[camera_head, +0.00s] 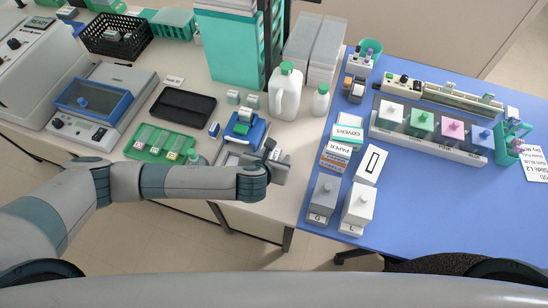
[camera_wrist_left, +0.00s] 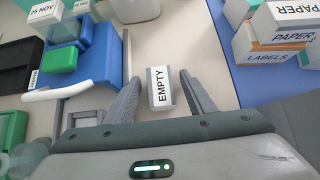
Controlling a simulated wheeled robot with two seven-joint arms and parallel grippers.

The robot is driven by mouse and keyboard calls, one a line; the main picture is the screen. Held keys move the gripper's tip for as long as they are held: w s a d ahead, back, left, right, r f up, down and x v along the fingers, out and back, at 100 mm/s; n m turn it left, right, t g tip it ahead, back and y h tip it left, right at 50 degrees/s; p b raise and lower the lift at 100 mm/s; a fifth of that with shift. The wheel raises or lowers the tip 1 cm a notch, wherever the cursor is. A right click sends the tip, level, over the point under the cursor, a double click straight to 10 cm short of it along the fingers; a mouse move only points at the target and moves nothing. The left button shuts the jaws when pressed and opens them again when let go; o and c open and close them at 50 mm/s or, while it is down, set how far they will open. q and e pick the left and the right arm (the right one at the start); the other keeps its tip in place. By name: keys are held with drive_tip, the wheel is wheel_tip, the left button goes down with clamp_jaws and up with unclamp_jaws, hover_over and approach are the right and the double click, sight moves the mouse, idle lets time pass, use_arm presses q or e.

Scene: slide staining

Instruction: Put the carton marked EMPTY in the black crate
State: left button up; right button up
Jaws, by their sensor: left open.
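A small white and grey carton marked EMPTY (camera_wrist_left: 163,98) lies on the pale tabletop in the left wrist view. My left gripper (camera_wrist_left: 161,82) is open, with one finger on each side of the carton and a narrow gap showing at both sides. In the head view the left gripper (camera_head: 279,160) is at the front edge of the pale bench, and the carton is hard to make out there. The black crate (camera_head: 104,49) is a mesh-walled box at the far left back, with a few small items in it. My right gripper is not in view.
A blue device (camera_head: 244,131) stands just left of the gripper. A white jug (camera_head: 286,95), a black tray (camera_head: 183,105) and a green slide rack (camera_head: 160,143) are near. A tall teal-fronted unit (camera_head: 232,50) stands behind. Boxes (camera_head: 334,156) stand on the blue mat at right.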

sight(274, 156)
use_arm(q)
drive_tip(key=shift+c, duration=0.6)
drive_tip(key=c, duration=1.1)
wheel_tip(274, 156, up, 8)
drive_tip(key=b, duration=0.3)
drive_tip(key=shift+r, duration=1.05)
